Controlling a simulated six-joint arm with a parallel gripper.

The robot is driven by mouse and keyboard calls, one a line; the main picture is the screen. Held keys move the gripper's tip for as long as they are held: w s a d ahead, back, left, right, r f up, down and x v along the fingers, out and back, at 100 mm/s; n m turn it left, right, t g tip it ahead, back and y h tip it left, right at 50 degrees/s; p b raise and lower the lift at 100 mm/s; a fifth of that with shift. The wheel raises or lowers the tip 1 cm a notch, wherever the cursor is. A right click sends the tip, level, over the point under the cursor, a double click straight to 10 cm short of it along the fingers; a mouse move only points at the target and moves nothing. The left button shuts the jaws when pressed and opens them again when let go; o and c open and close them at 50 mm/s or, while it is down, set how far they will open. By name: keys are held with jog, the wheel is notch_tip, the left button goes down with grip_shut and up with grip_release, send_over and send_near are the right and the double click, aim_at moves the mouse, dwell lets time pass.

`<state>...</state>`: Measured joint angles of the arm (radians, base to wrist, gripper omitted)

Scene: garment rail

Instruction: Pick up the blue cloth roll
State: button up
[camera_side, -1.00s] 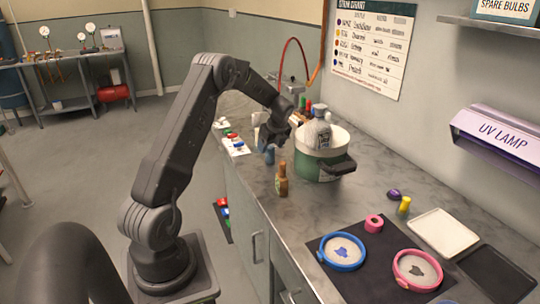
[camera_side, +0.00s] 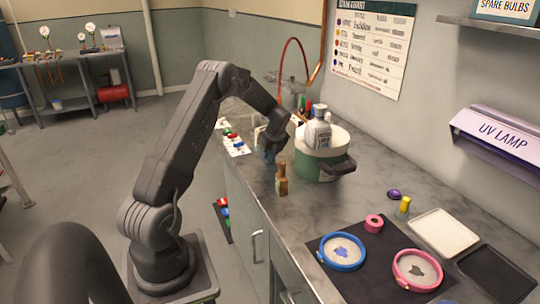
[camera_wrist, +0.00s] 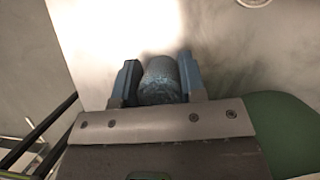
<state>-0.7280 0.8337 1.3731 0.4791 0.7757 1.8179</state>
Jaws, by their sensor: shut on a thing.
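The blue cloth roll (camera_wrist: 160,82) shows in the wrist view as a mottled blue-grey cylinder between the two blue-grey fingers of my gripper (camera_wrist: 158,70). The fingers press on both of its sides, so my gripper is shut on it. In the side view my gripper (camera_side: 268,153) is low over the counter, near its front edge and behind a brown bottle. There the roll is mostly hidden by the fingers. I cannot tell whether the roll touches the counter.
The brown bottle (camera_side: 281,182) stands close in front of my gripper. A dark mat (camera_side: 330,277) holds two hoops. The counter between is clear.

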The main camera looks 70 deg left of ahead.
jog(key=shift+c, duration=0.6)
